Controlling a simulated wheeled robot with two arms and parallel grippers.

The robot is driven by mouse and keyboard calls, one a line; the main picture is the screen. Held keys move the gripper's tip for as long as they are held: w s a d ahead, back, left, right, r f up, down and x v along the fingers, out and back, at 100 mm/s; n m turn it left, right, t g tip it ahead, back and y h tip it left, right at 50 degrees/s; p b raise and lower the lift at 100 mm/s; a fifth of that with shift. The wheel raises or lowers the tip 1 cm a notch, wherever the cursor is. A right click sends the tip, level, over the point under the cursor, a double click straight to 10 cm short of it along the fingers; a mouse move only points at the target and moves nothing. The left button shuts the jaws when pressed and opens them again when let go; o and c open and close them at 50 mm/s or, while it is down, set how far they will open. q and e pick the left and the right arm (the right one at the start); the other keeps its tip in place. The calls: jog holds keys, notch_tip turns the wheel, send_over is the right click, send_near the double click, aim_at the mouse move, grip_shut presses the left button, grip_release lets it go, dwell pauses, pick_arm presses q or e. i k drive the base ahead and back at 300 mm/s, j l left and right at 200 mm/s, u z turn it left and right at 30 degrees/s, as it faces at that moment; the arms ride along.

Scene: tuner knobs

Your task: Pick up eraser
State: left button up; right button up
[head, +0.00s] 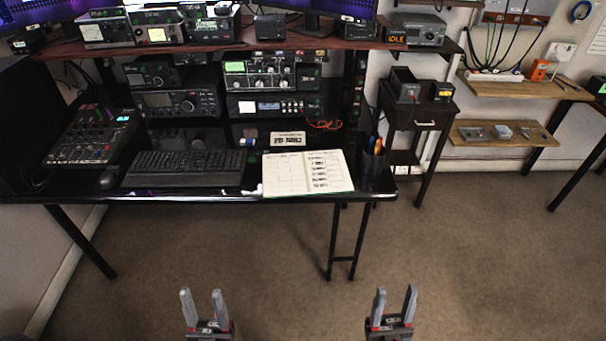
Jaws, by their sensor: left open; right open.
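A small white object (252,192) lies on the black desk (205,196) near its front edge, just left of the open notebook. It may be the eraser, but it is too small to tell. My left gripper (203,295) is open and empty, low in the view over the floor, in front of the desk. My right gripper (396,293) is open and empty, also over the floor, to the right of the desk's front legs. Both grippers are well apart from the desk and everything on it.
The open notebook (306,172), a black keyboard (185,163), a mouse (110,177) and a pen cup (374,160) stand on the desk. Radio gear and a mixer (92,136) fill its back and left. The carpet in front is clear.

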aim_at(244, 141)
jog(key=i+j+z, duration=0.15)
jog(key=i+j, duration=0.2)
jog(key=i+j+z, duration=0.2)
jog(key=i+j, duration=0.15)
jog(key=j, duration=0.15)
jog(key=i+j+z, duration=0.15)
jog(key=i+j, duration=0.15)
jog(key=j, duration=0.25)
